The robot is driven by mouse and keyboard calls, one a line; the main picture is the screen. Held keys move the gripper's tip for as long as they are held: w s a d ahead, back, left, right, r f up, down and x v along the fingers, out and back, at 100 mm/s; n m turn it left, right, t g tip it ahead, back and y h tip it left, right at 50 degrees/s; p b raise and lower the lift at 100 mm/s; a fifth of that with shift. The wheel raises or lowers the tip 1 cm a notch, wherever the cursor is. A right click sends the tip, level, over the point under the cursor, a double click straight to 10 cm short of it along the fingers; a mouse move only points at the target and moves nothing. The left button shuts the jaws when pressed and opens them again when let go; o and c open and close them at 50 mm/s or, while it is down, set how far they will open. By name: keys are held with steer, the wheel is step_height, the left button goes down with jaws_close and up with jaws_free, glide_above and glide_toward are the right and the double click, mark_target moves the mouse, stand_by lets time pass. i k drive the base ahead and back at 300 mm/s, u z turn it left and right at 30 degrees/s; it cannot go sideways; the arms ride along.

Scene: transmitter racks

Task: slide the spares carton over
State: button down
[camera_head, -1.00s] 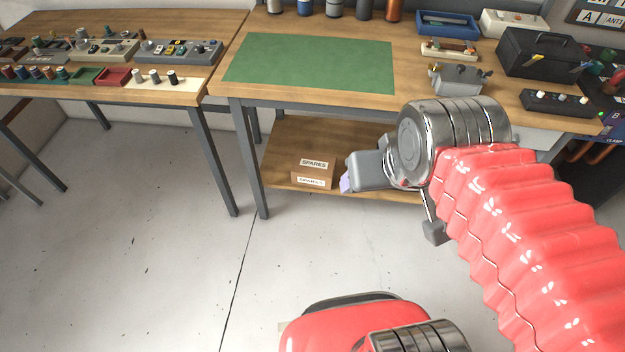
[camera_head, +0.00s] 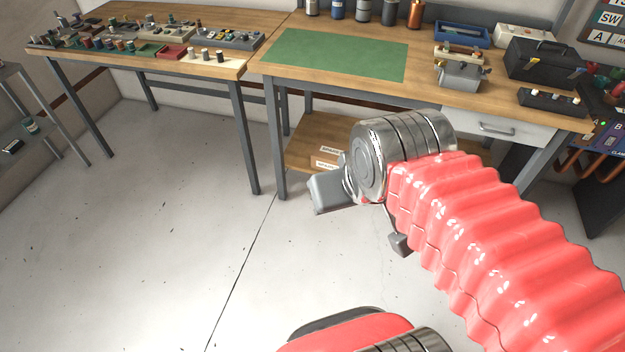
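The spares carton (camera_head: 322,163) is a small brown box with white labels on the low wooden shelf (camera_head: 301,136) under the bench with the green mat. Most of it is hidden behind my wrist; only part of its labelled side shows. My gripper (camera_head: 326,194) is in front of the carton and appears slightly below it in the picture. Its grey body points left. Its fingertips are not clearly visible, so I cannot tell whether it is open or touching anything.
The bench's front legs (camera_head: 278,150) flank the shelf. The bench top (camera_head: 340,88) is above. A second bench (camera_head: 215,67) with small parts stands left. A grey shelf unit (camera_head: 30,138) is at the far left. The floor (camera_head: 150,230) between is clear.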

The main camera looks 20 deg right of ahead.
mark_target(326, 155)
steer(key=u, duration=0.25)
steer(key=k, duration=0.65)
steer(key=u, duration=0.7)
steer(key=i, duration=1.9)
steer(key=z, duration=0.7)
steer(key=i, duration=0.55)
steer(key=z, duration=0.35)
